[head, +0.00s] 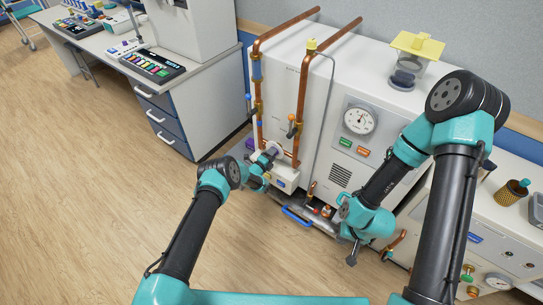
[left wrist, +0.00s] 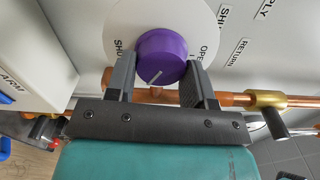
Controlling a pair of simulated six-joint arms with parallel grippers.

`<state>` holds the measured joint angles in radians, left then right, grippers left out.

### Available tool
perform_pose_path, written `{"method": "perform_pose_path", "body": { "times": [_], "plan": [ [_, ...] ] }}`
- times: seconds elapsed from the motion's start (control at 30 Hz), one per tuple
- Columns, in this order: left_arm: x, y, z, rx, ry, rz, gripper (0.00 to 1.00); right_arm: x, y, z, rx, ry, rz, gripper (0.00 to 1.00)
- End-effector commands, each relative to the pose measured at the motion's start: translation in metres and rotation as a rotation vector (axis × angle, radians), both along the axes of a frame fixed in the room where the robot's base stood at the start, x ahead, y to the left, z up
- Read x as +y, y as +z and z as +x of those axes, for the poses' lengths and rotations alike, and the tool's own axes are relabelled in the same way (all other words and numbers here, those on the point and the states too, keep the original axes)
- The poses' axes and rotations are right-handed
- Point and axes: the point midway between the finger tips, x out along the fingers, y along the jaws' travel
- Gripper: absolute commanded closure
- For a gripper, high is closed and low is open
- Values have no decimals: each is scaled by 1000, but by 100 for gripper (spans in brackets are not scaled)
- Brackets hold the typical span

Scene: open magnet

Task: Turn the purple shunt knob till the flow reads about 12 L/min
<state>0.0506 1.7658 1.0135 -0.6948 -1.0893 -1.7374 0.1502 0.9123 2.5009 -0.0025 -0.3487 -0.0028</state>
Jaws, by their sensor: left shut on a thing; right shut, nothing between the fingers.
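The purple shunt knob (left wrist: 162,57) sits on a round white plate (left wrist: 115,18) marked SHUNT and OPEN in the left wrist view. A pale pointer line shows on its face. My left gripper (left wrist: 160,82) is shut on the knob, one finger on each side. In the head view my left gripper (head: 268,162) is at the copper pipes, and it hides most of the knob. My right gripper (head: 352,258) is shut and empty, hanging in front of the white cabinet. I cannot read a flow value in either view.
A round gauge (head: 359,119) with green and orange labels is on the white cabinet (head: 390,80). Copper pipes (head: 303,95) with valves run up the front. Open floor (head: 90,170) is at left.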

Motion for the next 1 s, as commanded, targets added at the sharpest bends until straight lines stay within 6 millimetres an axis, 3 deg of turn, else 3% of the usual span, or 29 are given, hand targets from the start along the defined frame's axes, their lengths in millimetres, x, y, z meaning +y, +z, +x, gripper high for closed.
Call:
{"method": "perform_pose_path", "body": {
  "times": [0.03, 0.07, 0.3, 0.67, 1.0],
  "plan": [
    [0, -1, -1, 4, -1, 1, 75, 0, 0, 0, 0, 0, 0, 100],
    [0, -1, -1, 4, -1, 1, 50, 0, 0, 0, 0, 0, 0, 100],
    [0, -1, 0, 3, 0, -1, 27, 0, 0, 0, 0, 0, 0, 100],
    [2, 0, -2, 2, 0, -1, 27, 0, 0, 0, 0, 0, 0, 100],
    [19, 0, -26, 3, 1, -1, 27, 0, 0, 0, 0, 0, 0, 100]
  ]
}}
